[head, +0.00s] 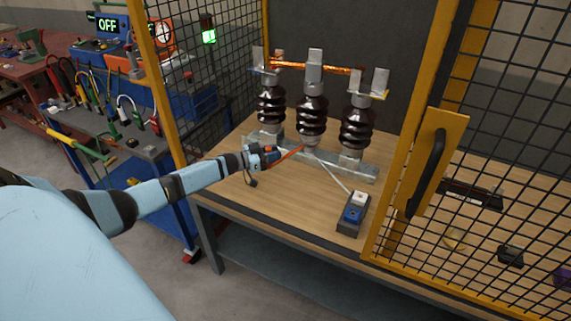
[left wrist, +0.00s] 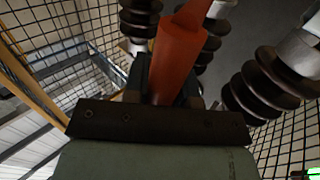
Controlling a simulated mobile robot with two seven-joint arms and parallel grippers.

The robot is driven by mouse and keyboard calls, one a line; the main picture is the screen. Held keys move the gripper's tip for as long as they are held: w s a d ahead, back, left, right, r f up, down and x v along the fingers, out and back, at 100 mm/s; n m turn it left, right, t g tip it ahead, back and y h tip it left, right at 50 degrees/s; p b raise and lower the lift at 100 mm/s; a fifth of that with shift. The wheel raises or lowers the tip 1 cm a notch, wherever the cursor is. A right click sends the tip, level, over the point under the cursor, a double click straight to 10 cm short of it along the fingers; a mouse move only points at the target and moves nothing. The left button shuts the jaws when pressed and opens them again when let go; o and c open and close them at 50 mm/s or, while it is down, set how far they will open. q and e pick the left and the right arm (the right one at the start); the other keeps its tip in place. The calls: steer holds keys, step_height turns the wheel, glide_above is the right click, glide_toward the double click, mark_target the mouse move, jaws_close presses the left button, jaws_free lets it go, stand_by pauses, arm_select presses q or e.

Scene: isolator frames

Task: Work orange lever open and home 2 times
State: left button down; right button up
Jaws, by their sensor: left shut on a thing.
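The isolator has three dark ribbed insulators (head: 312,115) on a grey metal base (head: 340,168), with metal contacts on top. A copper-coloured bar (head: 335,69) runs level across the top, passing by the middle contact. The orange lever (head: 291,152) sticks out low at the front of the isolator. My left gripper (head: 272,156) is at the lever's near end and shut on it. In the left wrist view the lever (left wrist: 180,60) rises from between the fingers, with insulators (left wrist: 262,95) behind it. My right gripper is in neither view.
A yellow-framed mesh door (head: 438,165) with a black handle stands to the right. A small box with a white top (head: 354,212) sits on the wooden bench (head: 285,205), cabled toward the isolator. A tool cart (head: 115,150) stands left. The bench front is mostly clear.

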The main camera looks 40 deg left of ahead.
arm_select(q)
steer(key=shift+w+a+b, duration=0.2)
steer(key=shift+a+b, duration=0.35)
steer(key=shift+a, duration=0.55)
steer(key=shift+w+a+b, duration=0.15)
steer(key=shift+a+b, duration=0.35)
steer(key=shift+a, duration=0.6)
steer(key=c, duration=0.9)
jaws_free()
steer(key=v, duration=1.3)
steer(key=shift+s+a, duration=0.15)
steer(key=shift+s, duration=0.2)
